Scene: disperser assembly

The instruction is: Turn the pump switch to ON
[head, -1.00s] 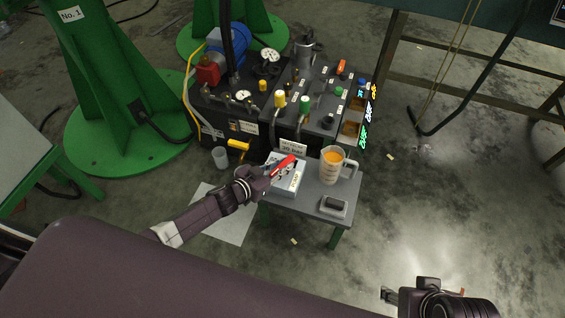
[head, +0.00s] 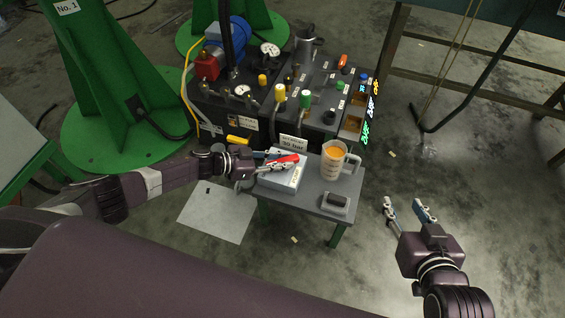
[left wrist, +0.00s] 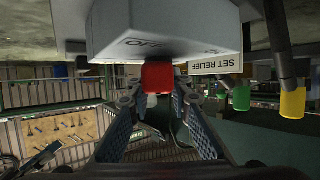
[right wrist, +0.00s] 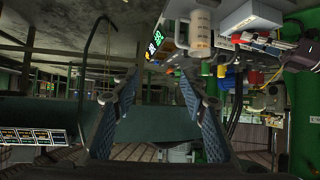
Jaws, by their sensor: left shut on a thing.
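The pump switch is a pale box (head: 282,180) with a red lever (head: 289,159), on the small grey table. My left gripper (head: 276,163) reaches in from the left and is shut on the red lever. In the left wrist view the red lever (left wrist: 157,77) sits between the fingertips, against the box face (left wrist: 165,35), where the word OFF shows. The word ON cannot be made out there. My right gripper (head: 408,207) is open and empty, out over the floor to the right of the table.
A jug of orange liquid (head: 332,163) and a small tray with a dark item (head: 335,202) share the grey table (head: 308,200). Behind stands the black hydraulic unit (head: 245,103) with coloured knobs and gauges.

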